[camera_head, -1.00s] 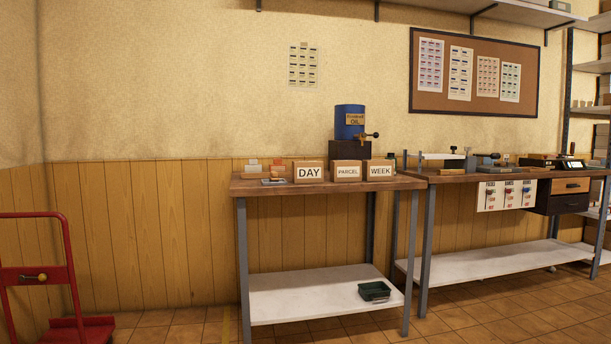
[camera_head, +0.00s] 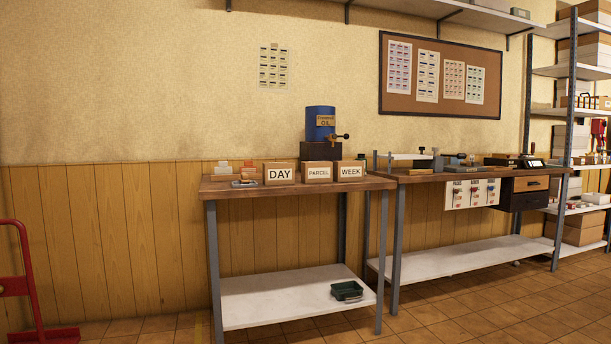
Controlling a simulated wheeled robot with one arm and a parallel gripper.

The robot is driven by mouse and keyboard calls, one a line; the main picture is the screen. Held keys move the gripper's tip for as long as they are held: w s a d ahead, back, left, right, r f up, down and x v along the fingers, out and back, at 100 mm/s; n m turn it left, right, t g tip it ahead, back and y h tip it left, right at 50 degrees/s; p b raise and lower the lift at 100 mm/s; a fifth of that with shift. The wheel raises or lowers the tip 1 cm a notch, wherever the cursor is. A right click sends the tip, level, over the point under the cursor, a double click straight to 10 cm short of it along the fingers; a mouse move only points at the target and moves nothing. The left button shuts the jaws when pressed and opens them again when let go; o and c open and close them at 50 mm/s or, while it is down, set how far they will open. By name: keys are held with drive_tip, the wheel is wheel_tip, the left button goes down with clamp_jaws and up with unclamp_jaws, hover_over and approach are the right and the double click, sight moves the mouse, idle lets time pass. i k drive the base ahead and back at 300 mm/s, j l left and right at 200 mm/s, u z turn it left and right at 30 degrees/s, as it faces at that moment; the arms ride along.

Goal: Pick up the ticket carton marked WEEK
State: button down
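The carton marked WEEK (camera_head: 350,171) stands upright at the right end of a wooden-topped table (camera_head: 232,190), its label facing me. To its left stand a carton marked PARCEL (camera_head: 318,172) and, further left, a carton marked DAY (camera_head: 279,173). A blue oil drum (camera_head: 321,123) with a tap sits on a dark block behind the PARCEL and WEEK cartons. My gripper does not show in this view.
A second workbench (camera_head: 420,178) with tools and a drawer unit adjoins on the right, with shelving (camera_head: 565,72) beyond. A red hand truck (camera_head: 25,290) stands at the far left. A green tray (camera_head: 347,290) lies on the table's lower shelf. The tiled floor in front looks clear.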

sight(344, 171)
drive_tip(key=i+l+z, duration=0.6)
drive_tip(key=i, duration=0.25)
drive_tip(key=i+l+z, duration=0.2)
drive_tip(key=i+z, duration=0.45)
drive_tip(key=i, duration=0.25)
drive_tip(key=i+l+u, duration=0.2)
drive_tip(key=i, duration=0.3)
drive_tip(key=i+u, duration=0.2)
drive_tip(key=i, duration=0.25)
drive_tip(key=i+l+u, duration=0.2)
drive_tip(key=i, duration=0.25)
